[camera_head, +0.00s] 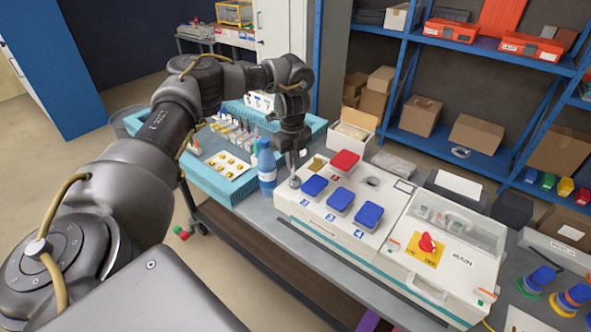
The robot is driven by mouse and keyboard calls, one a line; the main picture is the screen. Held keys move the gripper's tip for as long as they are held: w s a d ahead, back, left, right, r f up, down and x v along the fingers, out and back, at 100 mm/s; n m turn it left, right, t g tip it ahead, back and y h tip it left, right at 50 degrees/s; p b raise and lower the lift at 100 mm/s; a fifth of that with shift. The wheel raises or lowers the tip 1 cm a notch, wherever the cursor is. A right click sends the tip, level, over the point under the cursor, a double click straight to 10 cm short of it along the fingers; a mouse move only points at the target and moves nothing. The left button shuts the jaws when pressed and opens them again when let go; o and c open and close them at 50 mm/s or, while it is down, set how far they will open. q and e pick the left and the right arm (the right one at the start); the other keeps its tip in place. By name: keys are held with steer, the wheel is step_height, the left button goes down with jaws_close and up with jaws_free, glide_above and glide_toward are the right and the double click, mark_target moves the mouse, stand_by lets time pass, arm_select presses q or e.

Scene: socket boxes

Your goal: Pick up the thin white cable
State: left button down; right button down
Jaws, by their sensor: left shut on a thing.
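My left gripper (292,165) points down over the left end of the white socket box (318,226), beside a blue bottle (267,168). It is shut on a small, slender thing that is mostly hidden by the fingers. I cannot tell from this view whether that is the thin white cable. A small round grey piece (295,182) shows right under the fingertips, at the box's top left corner. No loose thin white cable can be made out on the bench. My right gripper is not in view.
The socket box has a red lid (344,162) and several blue lids. A white box with a clear cover and red MAIN switch (427,242) stands to its right. Teal trays (232,195) lie left. Blue shelves (480,165) stand behind. Coloured spools (538,281) are at right.

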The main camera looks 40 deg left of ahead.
arm_select(q)
steer(key=s+r+p, duration=0.1)
steer(key=s+r, duration=0.7)
steer(key=s, duration=0.4)
steer(key=shift+s+r, duration=0.25)
steer(key=shift+s, duration=0.15)
